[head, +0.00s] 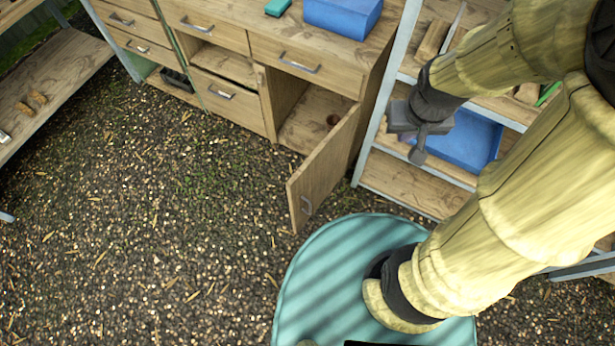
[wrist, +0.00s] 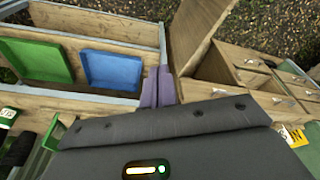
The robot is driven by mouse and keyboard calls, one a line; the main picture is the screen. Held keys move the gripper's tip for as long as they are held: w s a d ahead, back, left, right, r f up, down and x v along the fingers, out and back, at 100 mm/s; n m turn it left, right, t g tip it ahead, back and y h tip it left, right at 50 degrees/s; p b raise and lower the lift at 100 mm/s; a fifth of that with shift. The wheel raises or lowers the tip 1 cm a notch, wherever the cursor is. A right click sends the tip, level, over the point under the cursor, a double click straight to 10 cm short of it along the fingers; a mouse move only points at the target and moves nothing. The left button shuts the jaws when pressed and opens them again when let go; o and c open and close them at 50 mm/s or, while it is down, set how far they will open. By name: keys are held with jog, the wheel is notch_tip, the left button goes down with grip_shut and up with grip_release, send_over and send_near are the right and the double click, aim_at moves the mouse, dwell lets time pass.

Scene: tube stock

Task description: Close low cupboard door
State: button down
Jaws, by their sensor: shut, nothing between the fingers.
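The low cupboard door (head: 325,172) is wooden and stands wide open, swung out from the right side of the cupboard opening (head: 305,112).
The shelf rack (head: 388,95) with a blue bin (head: 472,140) stands right of the cupboard; a green bin (wrist: 36,60) shows in the wrist view. Drawers (head: 305,66) sit above the opening. A blue box (head: 342,14) lies on the worktop. The gravel floor (head: 170,220) left of the door is clear.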

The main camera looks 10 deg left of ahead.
jog(key=w+f+n+g, duration=0.1)
jog(key=w+f+n, duration=0.2)
jog(key=f+n, duration=0.45)
jog(key=w+f+n+g, duration=0.1)
jog(key=w+f+n, duration=0.1)
jog(key=f+n, duration=0.55)
jog(key=s+a+f+n+g+y, duration=0.1)
jog(key=a+f+n+y, duration=0.6)
jog(key=a+f+n, duration=0.4)
notch_tip(320, 180, down, 3)
jog(key=shift+s+a+r+n+g+y, duration=0.2)
jog(key=shift+s+n+g+y, duration=0.15)
jog(key=shift+n, duration=0.55)
jog(key=shift+b, duration=0.3)
